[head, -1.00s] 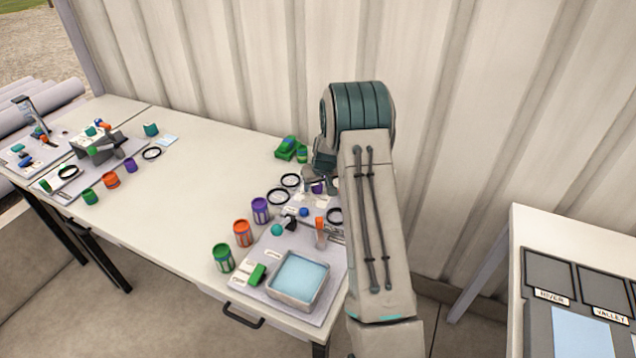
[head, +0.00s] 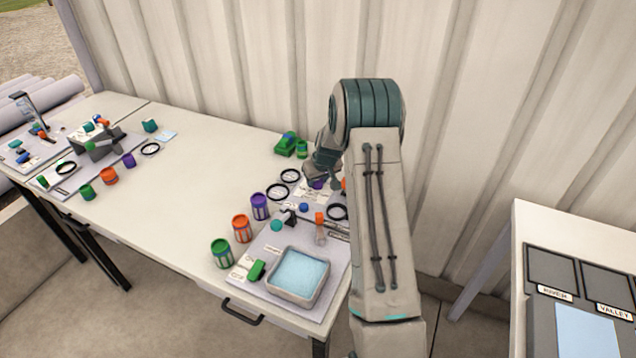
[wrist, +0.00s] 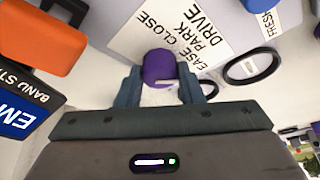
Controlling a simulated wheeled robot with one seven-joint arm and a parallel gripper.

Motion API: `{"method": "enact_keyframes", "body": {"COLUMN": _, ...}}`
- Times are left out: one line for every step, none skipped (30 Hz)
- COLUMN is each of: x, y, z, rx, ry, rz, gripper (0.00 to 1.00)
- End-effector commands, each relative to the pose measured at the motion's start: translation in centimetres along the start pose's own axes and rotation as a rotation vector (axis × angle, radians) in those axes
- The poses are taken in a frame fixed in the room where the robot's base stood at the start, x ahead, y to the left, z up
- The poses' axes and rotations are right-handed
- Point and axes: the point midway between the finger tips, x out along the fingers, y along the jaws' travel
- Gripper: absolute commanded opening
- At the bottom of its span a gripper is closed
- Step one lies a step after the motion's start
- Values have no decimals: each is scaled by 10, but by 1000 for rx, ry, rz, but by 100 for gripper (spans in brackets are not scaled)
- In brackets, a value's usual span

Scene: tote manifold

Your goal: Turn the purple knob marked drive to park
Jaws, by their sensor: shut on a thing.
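The purple knob (wrist: 160,66) shows in the wrist view between the two fingers of my gripper (wrist: 160,88), which is shut on it. A white label (wrist: 175,35) beside the knob reads EASE CLOSE, PARK and DRIVE. A pale pointer mark on the knob is partly visible, but I cannot tell which word it points to. In the head view my gripper (head: 312,178) is over the far part of the grey board, and a bit of the purple knob (head: 317,184) shows by it.
A blue-filled tray (head: 272,284) and green, orange and purple cans (head: 241,229) stand nearer on the table. Black rings (head: 277,192) lie left of my gripper. In the wrist view an orange block (wrist: 42,38) is at upper left. The table's middle is clear.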

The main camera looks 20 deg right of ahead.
Motion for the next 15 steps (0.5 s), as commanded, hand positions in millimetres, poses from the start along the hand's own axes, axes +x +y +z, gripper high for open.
{"method": "enact_keyframes", "body": {"x": 5, "y": 2, "z": 2, "rx": -22, "ry": 4, "rz": -10, "gripper": 11}}
{"method": "enact_keyframes", "body": {"x": 6, "y": 2, "z": 2, "rx": -41, "ry": 3, "rz": -17, "gripper": 11}}
{"method": "enact_keyframes", "body": {"x": 6, "y": 2, "z": 2, "rx": -66, "ry": 4, "rz": -28, "gripper": 11}}
{"method": "enact_keyframes", "body": {"x": 6, "y": 3, "z": 2, "rx": -87, "ry": 3, "rz": -37, "gripper": 11}}
{"method": "enact_keyframes", "body": {"x": 6, "y": 3, "z": 2, "rx": -110, "ry": 4, "rz": -46, "gripper": 11}}
{"method": "enact_keyframes", "body": {"x": 6, "y": 4, "z": 2, "rx": -140, "ry": 4, "rz": -59, "gripper": 11}}
{"method": "enact_keyframes", "body": {"x": 6, "y": 4, "z": 2, "rx": -166, "ry": 5, "rz": -69, "gripper": 11}}
{"method": "enact_keyframes", "body": {"x": 6, "y": 4, "z": 2, "rx": -190, "ry": 4, "rz": -79, "gripper": 11}}
{"method": "enact_keyframes", "body": {"x": 6, "y": 4, "z": 2, "rx": -224, "ry": 4, "rz": -93, "gripper": 11}}
{"method": "enact_keyframes", "body": {"x": 6, "y": 4, "z": 2, "rx": -249, "ry": 4, "rz": -104, "gripper": 11}}
{"method": "enact_keyframes", "body": {"x": 6, "y": 4, "z": 2, "rx": -275, "ry": 3, "rz": -114, "gripper": 11}}
{"method": "enact_keyframes", "body": {"x": 5, "y": 4, "z": 1, "rx": -309, "ry": 4, "rz": -128, "gripper": 11}}
{"method": "enact_keyframes", "body": {"x": 5, "y": 4, "z": 1, "rx": -333, "ry": 3, "rz": -139, "gripper": 11}}
{"method": "enact_keyframes", "body": {"x": 4, "y": 4, "z": 1, "rx": -358, "ry": 4, "rz": -149, "gripper": 11}}
{"method": "enact_keyframes", "body": {"x": 4, "y": 5, "z": 1, "rx": -390, "ry": 3, "rz": -162, "gripper": 11}}
